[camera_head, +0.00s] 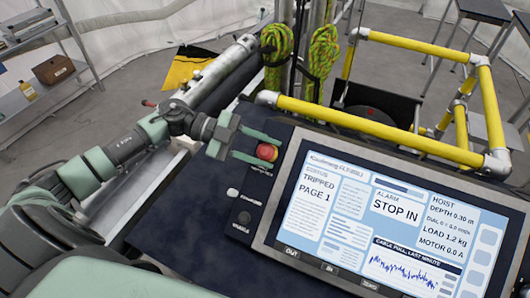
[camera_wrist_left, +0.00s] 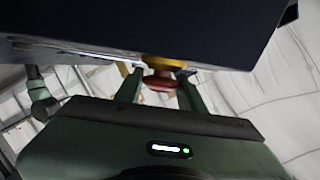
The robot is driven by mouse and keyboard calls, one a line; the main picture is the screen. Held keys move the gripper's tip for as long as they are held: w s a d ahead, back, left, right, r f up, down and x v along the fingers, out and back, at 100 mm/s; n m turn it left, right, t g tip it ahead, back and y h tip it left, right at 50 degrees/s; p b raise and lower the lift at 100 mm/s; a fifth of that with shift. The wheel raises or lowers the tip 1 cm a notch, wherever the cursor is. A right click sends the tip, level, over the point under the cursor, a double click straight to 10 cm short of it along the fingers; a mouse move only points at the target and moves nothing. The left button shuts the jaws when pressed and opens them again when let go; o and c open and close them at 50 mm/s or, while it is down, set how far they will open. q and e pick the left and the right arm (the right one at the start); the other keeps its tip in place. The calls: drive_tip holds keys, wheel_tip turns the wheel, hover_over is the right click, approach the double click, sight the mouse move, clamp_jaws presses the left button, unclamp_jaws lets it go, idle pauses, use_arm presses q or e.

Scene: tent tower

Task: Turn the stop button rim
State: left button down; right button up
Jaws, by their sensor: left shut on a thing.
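The red stop button (camera_head: 267,152) sits on the dark console panel, left of the screen. In the left wrist view the red stop button (camera_wrist_left: 160,82) shows with a yellow base (camera_wrist_left: 166,63) against the dark panel. My left gripper (camera_head: 264,151) reaches in from the left with one finger on either side of the button. It is shut on the stop button rim; the fingers hide part of the rim. The screen (camera_head: 385,215) reads "TRIPPED", "PAGE 1" and "STOP IN". My right gripper is not in view.
A panel with a dark knob (camera_head: 244,217) and a white oval part (camera_head: 232,193) lies just below the button. Yellow rails (camera_head: 380,131) run behind the screen. Green ropes (camera_head: 322,62) hang behind the console. A shelf (camera_head: 45,85) stands at the far left.

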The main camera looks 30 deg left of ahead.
use_arm(q)
drive_tip(key=shift+f+m+g+y+b, duration=0.1)
drive_tip(key=shift+m+g+y+b, duration=0.25)
drive_tip(key=shift+m+g, duration=0.5)
drive_tip(key=shift+g, duration=0.25)
drive_tip(key=c, duration=0.9)
unclamp_jaws()
drive_tip(key=shift+o, duration=0.2)
drive_tip(key=shift+a, duration=0.3)
drive_tip(key=b+v, duration=0.3)
drive_tip(key=v, duration=0.4)
